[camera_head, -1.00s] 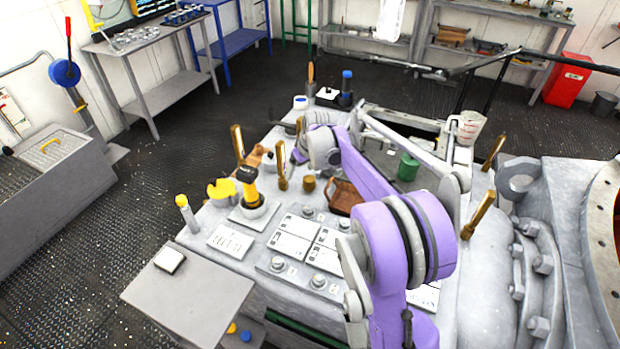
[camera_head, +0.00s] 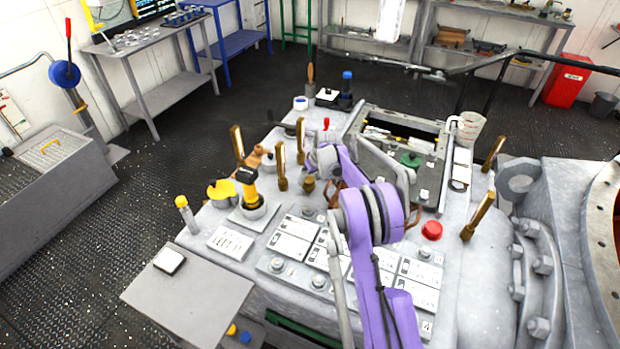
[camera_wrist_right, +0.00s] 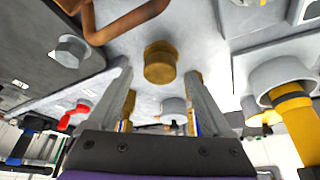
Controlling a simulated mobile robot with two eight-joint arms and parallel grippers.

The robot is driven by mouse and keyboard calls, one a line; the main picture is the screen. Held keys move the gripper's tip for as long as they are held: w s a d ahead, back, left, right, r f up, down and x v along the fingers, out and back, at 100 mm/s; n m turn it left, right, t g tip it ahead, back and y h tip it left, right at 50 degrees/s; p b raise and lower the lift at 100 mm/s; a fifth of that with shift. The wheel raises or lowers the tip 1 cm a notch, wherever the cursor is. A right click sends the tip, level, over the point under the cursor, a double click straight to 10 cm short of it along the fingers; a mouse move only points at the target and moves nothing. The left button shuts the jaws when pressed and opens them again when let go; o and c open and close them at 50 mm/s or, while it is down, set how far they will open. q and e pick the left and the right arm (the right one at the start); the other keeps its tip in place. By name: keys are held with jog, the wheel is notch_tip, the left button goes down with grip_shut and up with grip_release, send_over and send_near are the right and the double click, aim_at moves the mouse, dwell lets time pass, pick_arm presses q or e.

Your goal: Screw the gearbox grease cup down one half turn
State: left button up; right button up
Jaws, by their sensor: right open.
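The grease cup, a brass knob with a domed cap, (camera_head: 309,184) stands on the grey gearbox top (camera_head: 245,268). In the right wrist view the cup (camera_wrist_right: 160,62) appears just beyond and between the fingertips, with a gap on either side. My right gripper (camera_wrist_right: 159,76) is open, its two grey fingers spread and empty, and they do not seem to touch the cup. In the head view the right hand is beside the cup and its fingers are hard to make out. My left gripper is not in view.
A yellow-and-black handle (camera_head: 249,190) stands left of the cup, and it also shows in the right wrist view (camera_wrist_right: 297,125). Brass levers (camera_head: 281,165) rise nearby. A brown bent pipe (camera_wrist_right: 125,25) is close to the cup. A red button (camera_head: 431,230) lies to the right.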

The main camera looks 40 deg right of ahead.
jog(key=shift+w+f, duration=0.2)
jog(key=shift+f, duration=0.35)
grip_shut()
